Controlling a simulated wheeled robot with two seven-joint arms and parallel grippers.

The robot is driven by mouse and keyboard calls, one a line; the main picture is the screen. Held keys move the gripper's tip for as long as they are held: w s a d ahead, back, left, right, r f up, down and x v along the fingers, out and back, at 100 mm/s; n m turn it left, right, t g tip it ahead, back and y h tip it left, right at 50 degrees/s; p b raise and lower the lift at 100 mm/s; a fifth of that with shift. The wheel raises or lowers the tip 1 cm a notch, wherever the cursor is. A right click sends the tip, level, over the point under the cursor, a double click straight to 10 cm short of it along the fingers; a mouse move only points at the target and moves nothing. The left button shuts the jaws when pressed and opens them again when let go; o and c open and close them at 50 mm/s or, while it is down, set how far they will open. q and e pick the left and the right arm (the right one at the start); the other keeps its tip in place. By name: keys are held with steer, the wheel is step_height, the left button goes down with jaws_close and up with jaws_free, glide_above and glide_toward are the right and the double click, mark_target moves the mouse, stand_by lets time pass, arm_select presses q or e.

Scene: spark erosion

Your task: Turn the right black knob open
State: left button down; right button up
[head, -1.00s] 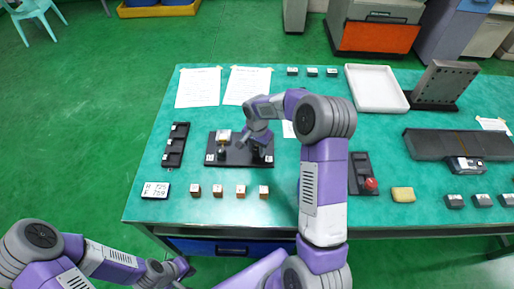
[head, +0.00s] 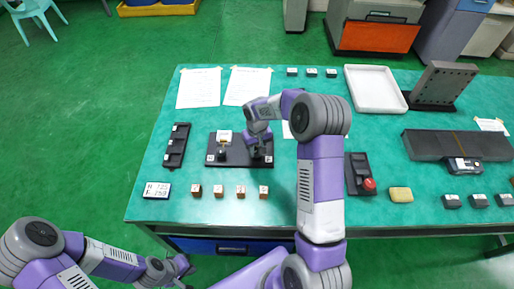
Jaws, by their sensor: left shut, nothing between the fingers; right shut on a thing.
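A black panel (head: 236,160) with two black knobs lies on the green table, left of its middle. The left black knob (head: 221,153) stands clear on the panel. The right black knob is mostly hidden under my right gripper (head: 258,150), which points down over it and is shut on it. How far the knob is turned cannot be made out. My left gripper (head: 186,266) is shut and empty, low in front of the table's front edge.
Several small brown blocks (head: 218,191) stand in a row in front of the panel. A display (head: 157,190) and a black rack (head: 177,146) are to its left. A black box with a red button (head: 369,184), a yellow sponge (head: 400,194) and a white tray (head: 376,89) are to the right.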

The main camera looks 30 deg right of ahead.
mark_target(257, 151)
steer(key=n+p, duration=0.1)
steer(key=n, duration=0.4)
steer(key=shift+r+n, duration=0.1)
steer(key=shift+n, duration=0.2)
steer(key=n+p, duration=0.1)
steer(key=n, duration=0.4)
steer(key=shift+n, duration=0.4)
steer(key=o, duration=1)
steer(key=shift+o, duration=0.2)
step_height(257, 151, up, 8)
steer(key=shift+f+p, duration=0.25)
steer(key=shift+p, duration=0.35)
